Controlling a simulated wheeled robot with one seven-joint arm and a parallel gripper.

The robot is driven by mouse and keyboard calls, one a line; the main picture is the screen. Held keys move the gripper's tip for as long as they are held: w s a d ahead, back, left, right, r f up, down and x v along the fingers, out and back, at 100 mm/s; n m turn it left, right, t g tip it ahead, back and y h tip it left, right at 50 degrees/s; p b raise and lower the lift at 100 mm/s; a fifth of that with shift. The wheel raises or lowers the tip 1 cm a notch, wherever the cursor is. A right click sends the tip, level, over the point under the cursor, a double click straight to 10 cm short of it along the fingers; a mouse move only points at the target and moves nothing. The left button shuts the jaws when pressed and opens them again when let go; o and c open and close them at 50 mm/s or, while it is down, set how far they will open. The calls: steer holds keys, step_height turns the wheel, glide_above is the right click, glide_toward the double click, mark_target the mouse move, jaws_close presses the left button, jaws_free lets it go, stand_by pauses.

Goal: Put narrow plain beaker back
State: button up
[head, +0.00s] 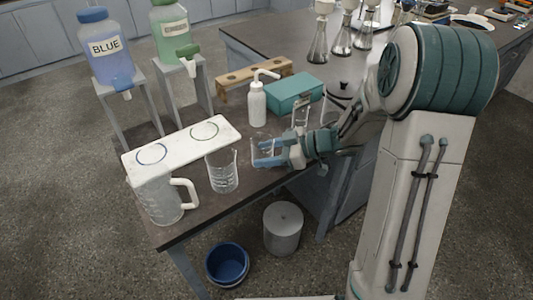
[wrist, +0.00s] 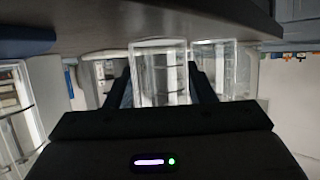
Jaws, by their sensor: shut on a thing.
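My gripper (head: 265,152) is at the front part of the bench and is shut on a clear narrow beaker. In the wrist view the held beaker (wrist: 160,80) stands between the two dark fingers. In the head view the fingers largely cover it. A wider clear graduated beaker (head: 222,172) stands to the left of my gripper, by the white board (head: 180,146), which has two ring marks. Another clear glass vessel (head: 301,112) stands just behind my gripper. I cannot tell whether the held beaker touches the bench.
A clear jug (head: 162,200) with a white handle stands at the near left corner. A white wash bottle (head: 257,105), a teal box (head: 295,92) and a wooden rack (head: 240,80) stand behind. A blue bucket (head: 227,264) and a grey bin (head: 283,229) are on the floor.

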steer(key=shift+f, duration=0.1)
steer(key=o, duration=1)
steer(key=shift+o, duration=0.2)
steer(key=p+v, duration=0.1)
steer(key=v, duration=1.1)
steer(key=shift+p, duration=0.35)
